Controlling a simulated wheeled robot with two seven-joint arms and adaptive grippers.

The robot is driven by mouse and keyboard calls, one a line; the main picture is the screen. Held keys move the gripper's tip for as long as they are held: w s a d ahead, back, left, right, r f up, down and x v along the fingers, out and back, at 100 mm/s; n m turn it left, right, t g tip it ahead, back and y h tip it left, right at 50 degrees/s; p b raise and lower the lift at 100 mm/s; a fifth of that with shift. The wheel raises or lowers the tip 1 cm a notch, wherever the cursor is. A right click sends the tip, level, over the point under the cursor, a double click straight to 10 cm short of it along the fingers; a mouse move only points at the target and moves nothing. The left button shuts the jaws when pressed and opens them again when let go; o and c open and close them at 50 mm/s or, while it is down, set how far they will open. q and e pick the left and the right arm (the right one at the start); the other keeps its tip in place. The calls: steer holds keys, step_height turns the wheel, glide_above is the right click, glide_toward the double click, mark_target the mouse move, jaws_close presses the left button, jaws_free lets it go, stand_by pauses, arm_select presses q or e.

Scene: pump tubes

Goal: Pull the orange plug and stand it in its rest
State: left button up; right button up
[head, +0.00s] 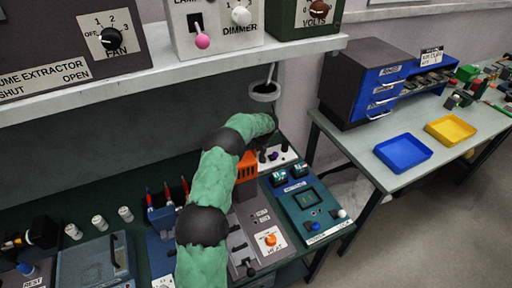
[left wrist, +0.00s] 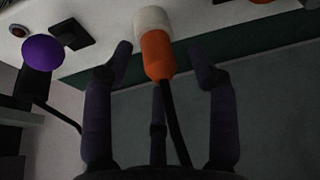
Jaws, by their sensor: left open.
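In the left wrist view the orange plug (left wrist: 158,58) sits in a white round collar (left wrist: 152,20) on a pale panel, with a black cable trailing from it. My left gripper (left wrist: 161,54) is open, with a finger on each side of the plug and visible gaps to it. In the head view my left gripper (head: 267,147) is at a small white panel (head: 288,157) at the back of the bench, and the plug is hidden there. A label reading REST (head: 30,282) shows at the lower left; I cannot tell whether it marks the plug's rest. My right gripper is not in view.
A purple knob (left wrist: 42,51) is on the pale panel beside the plug. An orange slotted block (head: 247,166) stands close to my left wrist, and a teal control box (head: 309,206) is to its right. A shelf (head: 170,72) with control boxes overhangs the bench.

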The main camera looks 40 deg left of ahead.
mark_target(254, 150)
arm_select(q)
steer(key=shift+a+f, duration=0.15)
steer(key=shift+f, duration=0.15)
steer(key=shift+c, duration=0.3)
jaws_close()
steer(key=shift+r, duration=0.45)
stand_by(0.3)
steer(key=shift+r, duration=0.25)
stand_by(0.4)
steer(key=shift+r+p, duration=0.3)
steer(key=shift+r, duration=1.75)
